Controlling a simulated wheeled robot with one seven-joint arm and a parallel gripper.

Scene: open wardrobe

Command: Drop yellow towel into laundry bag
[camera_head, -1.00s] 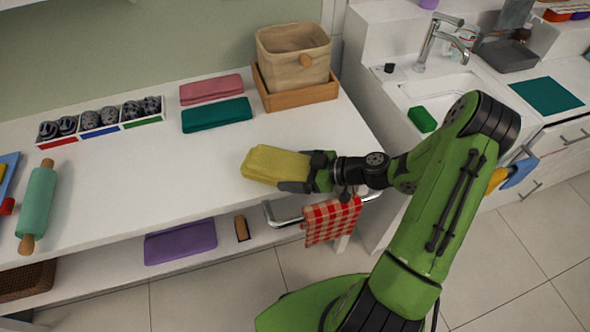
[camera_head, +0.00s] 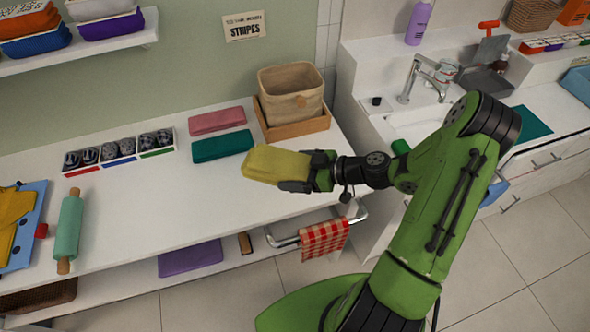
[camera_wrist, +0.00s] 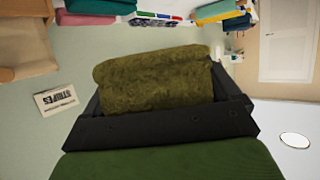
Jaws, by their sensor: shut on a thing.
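The folded yellow towel (camera_head: 274,164) is held in my gripper (camera_head: 300,172), which is shut on its right end. The towel is in the air above the front part of the white table. It also fills the middle of the wrist view (camera_wrist: 155,80), between the dark fingers. A beige fabric bag (camera_head: 290,97), open at the top, stands in a wooden tray (camera_head: 304,128) at the table's back right. The bag looks empty as far as I can see. The towel is in front of the bag and apart from it.
Pink (camera_head: 217,120) and green (camera_head: 222,146) folded towels lie left of the tray. A box of dark rolled items (camera_head: 120,150) and a green rolling pin (camera_head: 70,228) lie further left. A red checked cloth (camera_head: 324,239) hangs on the front rail. A sink counter is at right.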

